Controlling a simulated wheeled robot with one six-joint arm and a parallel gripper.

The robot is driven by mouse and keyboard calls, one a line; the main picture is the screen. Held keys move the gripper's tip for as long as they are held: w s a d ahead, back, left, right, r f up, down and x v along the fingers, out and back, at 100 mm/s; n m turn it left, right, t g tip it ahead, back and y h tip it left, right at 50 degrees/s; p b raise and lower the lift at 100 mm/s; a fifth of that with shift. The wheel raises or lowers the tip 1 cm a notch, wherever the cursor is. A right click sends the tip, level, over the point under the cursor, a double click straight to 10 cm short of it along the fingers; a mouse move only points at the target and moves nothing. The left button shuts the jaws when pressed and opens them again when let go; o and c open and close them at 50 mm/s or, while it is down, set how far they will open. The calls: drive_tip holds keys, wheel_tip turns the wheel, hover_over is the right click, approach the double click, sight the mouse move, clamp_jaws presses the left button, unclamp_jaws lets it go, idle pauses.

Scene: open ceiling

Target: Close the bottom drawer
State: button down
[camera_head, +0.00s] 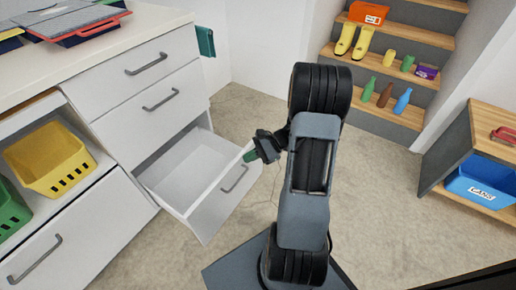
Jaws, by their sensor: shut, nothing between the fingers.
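The bottom drawer (215,208) is white and stands pulled out of the white cabinet, with its empty inside showing. Its dark bar handle (236,180) is on the front face. My gripper (250,156) is shut, with nothing held. It is at the top right of the drawer front, close to its upper edge. I cannot tell whether it touches the drawer. My arm stands to the right of the drawer and hides part of the floor.
Two shut drawers (150,103) are above the open one. A yellow basket (50,158) and a green basket (10,212) sit on shelves at left. Stepped shelves (400,65) with boots and bottles are at the back right. A blue bin (478,188) is at right. Floor (240,108) is clear behind the drawer.

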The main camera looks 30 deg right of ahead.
drive_tip(key=d+f+m+t, duration=0.6)
drive_tip(key=d, duration=0.1)
drive_tip(key=m+t+h+b, duration=0.1)
drive_tip(key=m+t+h, duration=0.3)
drive_tip(key=m+t, duration=0.35)
approach(252, 145)
drive_tip(key=shift+m+g+h, duration=0.25)
drive_tip(key=shift+g+h, duration=0.05)
drive_tip(key=shift+g, duration=0.15)
drive_tip(key=b+x, duration=0.1)
drive_tip(key=x, duration=0.1)
drive_tip(key=b+x, duration=0.1)
drive_tip(key=x, duration=0.2)
drive_tip(key=r+b+x, duration=0.1)
drive_tip(key=b+x, duration=0.1)
drive_tip(key=shift+w, duration=0.35)
